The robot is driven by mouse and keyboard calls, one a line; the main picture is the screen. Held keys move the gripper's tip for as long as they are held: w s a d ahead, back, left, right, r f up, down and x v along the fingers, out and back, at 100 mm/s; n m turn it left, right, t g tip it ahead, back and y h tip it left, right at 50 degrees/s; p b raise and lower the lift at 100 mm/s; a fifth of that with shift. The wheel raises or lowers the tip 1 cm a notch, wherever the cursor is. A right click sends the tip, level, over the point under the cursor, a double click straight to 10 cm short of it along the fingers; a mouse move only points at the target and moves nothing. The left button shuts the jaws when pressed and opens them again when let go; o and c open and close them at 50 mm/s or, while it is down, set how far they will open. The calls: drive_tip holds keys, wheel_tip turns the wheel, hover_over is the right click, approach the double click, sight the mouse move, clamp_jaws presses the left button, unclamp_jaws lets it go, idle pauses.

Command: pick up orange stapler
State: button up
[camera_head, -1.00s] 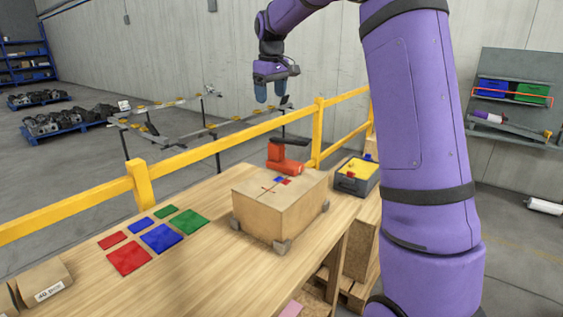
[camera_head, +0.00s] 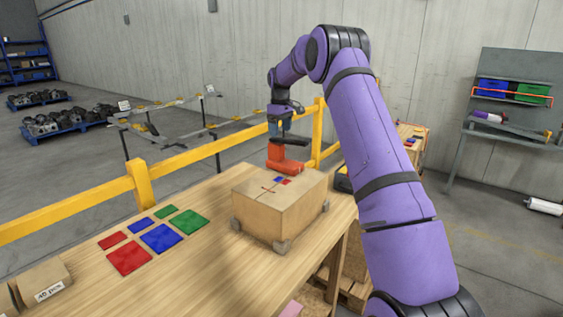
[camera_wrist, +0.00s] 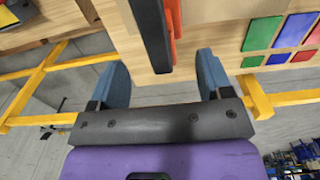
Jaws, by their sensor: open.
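My gripper (camera_head: 280,127) is above and partly in front of or beside the stapler's top; the exact gap is hard to tell. In the wrist view my gripper (camera_wrist: 163,76) is open, its two blue fingers wide apart. The stapler's black arm (camera_wrist: 152,32) reaches into the space between the fingers, with a strip of orange on its right side. Nothing is gripped.
A yellow rail (camera_head: 210,150) runs along the table's far edge. Red, blue and green squares (camera_head: 161,238) lie flat at left. A dark bin (camera_head: 343,180) is partly hidden behind my arm.

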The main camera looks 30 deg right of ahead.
sight(281, 144)
drive_tip(key=shift+s+d+f, duration=0.1)
drive_tip(key=shift+f, duration=1.85)
drive_tip(key=shift+d+f, duration=0.1)
drive_tip(key=shift+f, duration=1.85)
drive_tip(key=shift+c, duration=0.4)
drive_tip(key=shift+r, duration=0.15)
clamp_jaws()
